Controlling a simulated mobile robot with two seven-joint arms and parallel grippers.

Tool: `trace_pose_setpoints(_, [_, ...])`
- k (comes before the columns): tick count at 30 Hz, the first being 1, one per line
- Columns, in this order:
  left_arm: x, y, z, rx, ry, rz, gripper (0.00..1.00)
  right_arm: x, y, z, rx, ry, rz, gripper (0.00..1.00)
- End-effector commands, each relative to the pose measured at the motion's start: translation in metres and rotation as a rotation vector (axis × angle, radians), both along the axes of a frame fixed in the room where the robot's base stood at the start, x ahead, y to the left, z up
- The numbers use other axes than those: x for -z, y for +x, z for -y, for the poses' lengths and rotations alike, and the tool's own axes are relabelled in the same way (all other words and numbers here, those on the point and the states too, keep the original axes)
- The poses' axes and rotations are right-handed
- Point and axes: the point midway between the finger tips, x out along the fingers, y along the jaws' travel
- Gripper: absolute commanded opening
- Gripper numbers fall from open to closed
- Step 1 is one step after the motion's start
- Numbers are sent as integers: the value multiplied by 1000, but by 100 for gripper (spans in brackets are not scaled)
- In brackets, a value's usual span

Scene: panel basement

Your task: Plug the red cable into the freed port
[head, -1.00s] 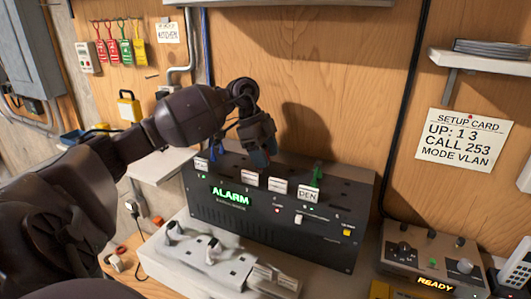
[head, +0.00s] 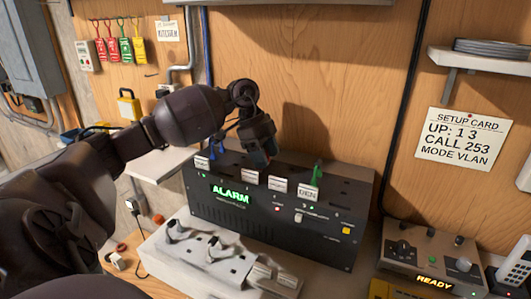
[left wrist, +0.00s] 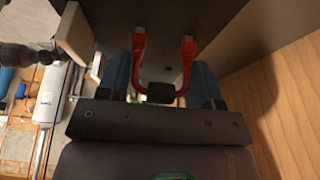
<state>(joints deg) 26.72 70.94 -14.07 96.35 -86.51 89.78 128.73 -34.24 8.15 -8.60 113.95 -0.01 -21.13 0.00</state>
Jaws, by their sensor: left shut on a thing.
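My left gripper (head: 262,160) hangs over the top of the black switch box (head: 240,230), behind its white label cards. In the left wrist view its two blue fingers (left wrist: 160,78) are shut on a red U-shaped piece with a black middle, apparently the end of the red cable (left wrist: 138,62). Its two prongs point away from the wrist. In the head view the gripper mostly hides it, and I cannot tell whether it touches a port. A blue plug (head: 216,146) stands to the left on the box top, and a green plug (head: 317,174) to the right. My right gripper is not in view.
The box display (head: 230,195) reads ALARM. A pale power strip (head: 205,258) lies in front. A control unit (head: 430,262) reading READY stands at the right. A setup card (head: 462,138) hangs on the wooden wall behind. A shelf (head: 480,65) juts out above it.

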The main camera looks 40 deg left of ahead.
Motion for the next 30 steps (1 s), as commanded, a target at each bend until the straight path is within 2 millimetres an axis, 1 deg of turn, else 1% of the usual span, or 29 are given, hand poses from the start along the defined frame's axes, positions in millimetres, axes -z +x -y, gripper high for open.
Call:
trace_pose_setpoints(4, [1, 0, 0, 0, 0, 0, 37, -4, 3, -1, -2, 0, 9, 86])
trace_pose_setpoints(10, [1, 0, 0, 0, 0, 0, 37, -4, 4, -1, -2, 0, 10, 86])
trace_pose_setpoints(23, [2, 0, 0, 0, 1, -1, 37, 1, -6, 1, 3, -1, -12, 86])
trace_pose_setpoints(30, [5, 0, 0, 0, 1, 0, 37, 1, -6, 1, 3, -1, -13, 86])
